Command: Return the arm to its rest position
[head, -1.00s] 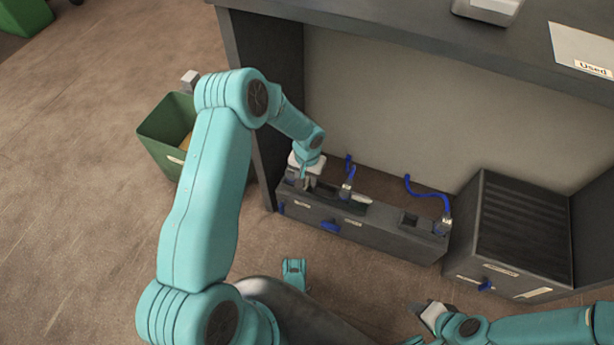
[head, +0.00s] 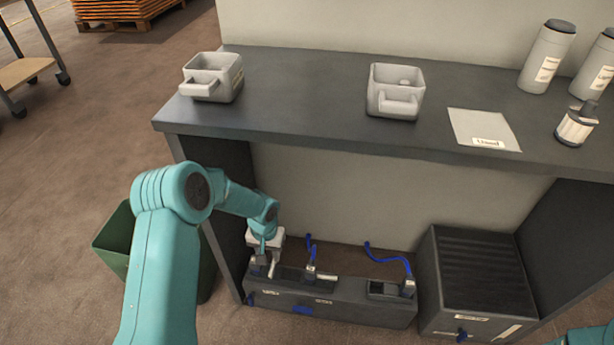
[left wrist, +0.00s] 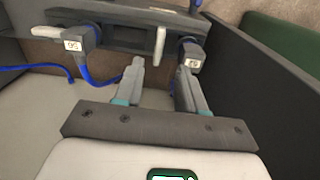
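My left gripper (head: 266,268) is at the left end of the low dark unit (head: 350,308) under the bench. In the left wrist view its two fingers (left wrist: 159,85) are apart, with nothing held between them. A pale upright lever (left wrist: 159,45) stands beyond the gap. A grey plug with a blue cable (left wrist: 80,40) is beyond the left finger, and another plug (left wrist: 191,55) is close to the right finger; contact cannot be told. My right gripper is out of view; only a bit of teal arm shows at the lower right.
The bench top (head: 300,110) overhangs the unit, and its side panel stands close to my left arm. A green bin (head: 118,240) is left of the arm. A ribbed dark box (head: 480,275) is right of the unit. Two grey holders (head: 215,78) (head: 396,92) stand on the bench.

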